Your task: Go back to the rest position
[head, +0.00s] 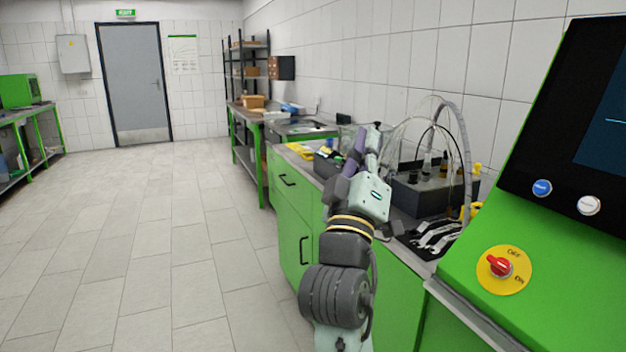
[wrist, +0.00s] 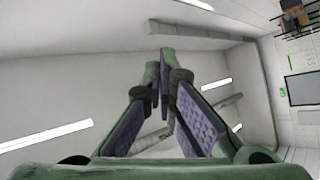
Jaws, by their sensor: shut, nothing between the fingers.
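My gripper (head: 366,140) is raised above the green workbench (head: 295,222) in the head view, with its fingers pointing up. In the wrist view my gripper (wrist: 160,70) has its two purple-padded fingers brought together at the tips. Nothing is held between them. The wrist view looks towards the ceiling and its light strips. My arm hides part of the bench top behind it.
A dark box with bottles and looping tubes (head: 432,190) stands right of my gripper, beside several tools (head: 435,236). A green console with a red switch (head: 499,266) is at the right. The tiled floor (head: 150,230) at left is clear up to the grey door (head: 133,80).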

